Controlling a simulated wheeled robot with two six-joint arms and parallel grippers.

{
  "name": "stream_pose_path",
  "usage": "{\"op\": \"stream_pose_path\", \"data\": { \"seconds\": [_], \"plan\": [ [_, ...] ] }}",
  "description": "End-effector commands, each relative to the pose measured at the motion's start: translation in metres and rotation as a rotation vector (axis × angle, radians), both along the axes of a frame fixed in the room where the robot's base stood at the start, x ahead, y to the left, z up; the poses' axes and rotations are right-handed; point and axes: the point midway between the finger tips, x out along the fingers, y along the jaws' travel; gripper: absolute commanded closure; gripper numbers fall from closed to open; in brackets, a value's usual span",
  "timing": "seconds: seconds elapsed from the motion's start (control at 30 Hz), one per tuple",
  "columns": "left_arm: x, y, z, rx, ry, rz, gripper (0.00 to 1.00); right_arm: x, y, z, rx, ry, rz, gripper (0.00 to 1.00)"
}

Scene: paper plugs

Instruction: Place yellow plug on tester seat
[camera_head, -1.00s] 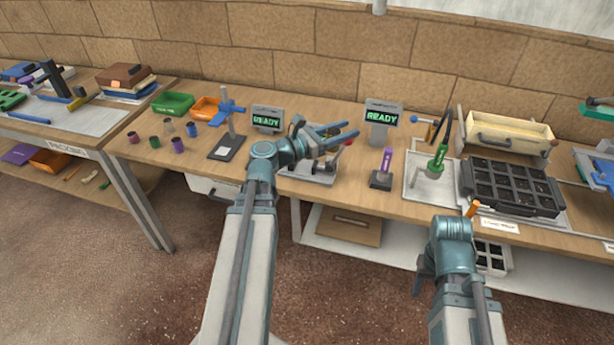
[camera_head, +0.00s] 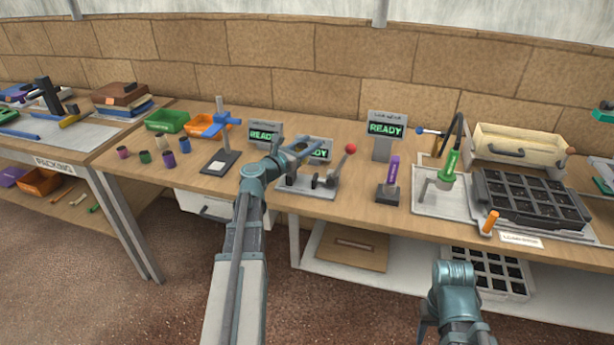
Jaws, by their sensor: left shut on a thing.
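The tester with its grey base (camera_head: 300,190) and a lever with a red ball (camera_head: 350,149) stands on the middle table. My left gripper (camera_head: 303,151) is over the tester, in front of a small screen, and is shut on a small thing. Fingers and distance hide that thing, and I cannot make out its colour. No yellow plug shows clearly anywhere. The seat of the tester is partly hidden behind my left gripper and wrist. My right gripper (camera_head: 424,325) is low in front of the table at the bottom right, and its jaws are not clear.
Several coloured plugs (camera_head: 168,159) stand on the left of the table. A blue-clamped stand (camera_head: 222,125), a purple marker in a block (camera_head: 388,190), a READY screen (camera_head: 386,129) and a black grid tray (camera_head: 525,197) surround the tester. Bare wood lies in front of the plugs.

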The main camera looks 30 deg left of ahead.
Motion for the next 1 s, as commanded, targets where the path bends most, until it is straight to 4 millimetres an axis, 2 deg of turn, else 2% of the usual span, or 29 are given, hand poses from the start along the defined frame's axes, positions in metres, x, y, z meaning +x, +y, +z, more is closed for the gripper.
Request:
{"op": "stream_pose_path", "data": {
  "seconds": [0.03, 0.2, 0.3, 0.47, 0.57, 0.83, 1.0],
  "plan": [
    [0.0, 0.0, -0.016, 0.0, 0.0, 0.0, 1.0, 0.0, 0.0, -0.016, 0.0, 0.0, 0.0, 0.5],
    [0.0, 0.0, -0.042, 0.0, 0.0, -0.001, 1.0, 0.0, 0.0, -0.042, 0.0, 0.0, 0.0, 0.5],
    [0.0, 0.0, -0.047, 0.0, 0.0, -0.001, 1.0, 0.0, 0.0, -0.047, 0.0, 0.0, 0.0, 0.5],
    [0.0, 0.0, -0.046, 0.0, 0.0, -0.001, 1.0, 0.0, 0.0, -0.046, 0.0, 0.0, 0.0, 0.5],
    [0.0, 0.0, -0.052, 0.0, 0.0, -0.001, 1.0, 0.0, 0.0, -0.052, 0.0, 0.0, 0.0, 0.5],
    [0.0, 0.0, -0.084, 0.0, 0.0, -0.001, 1.0, 0.0, 0.0, -0.084, 0.0, 0.0, 0.0, 0.5],
    [0.0, 0.0, -0.083, 0.0, 0.0, -0.001, 1.0, 0.0, 0.0, -0.083, 0.0, 0.0, 0.0, 0.5]
  ]
}}
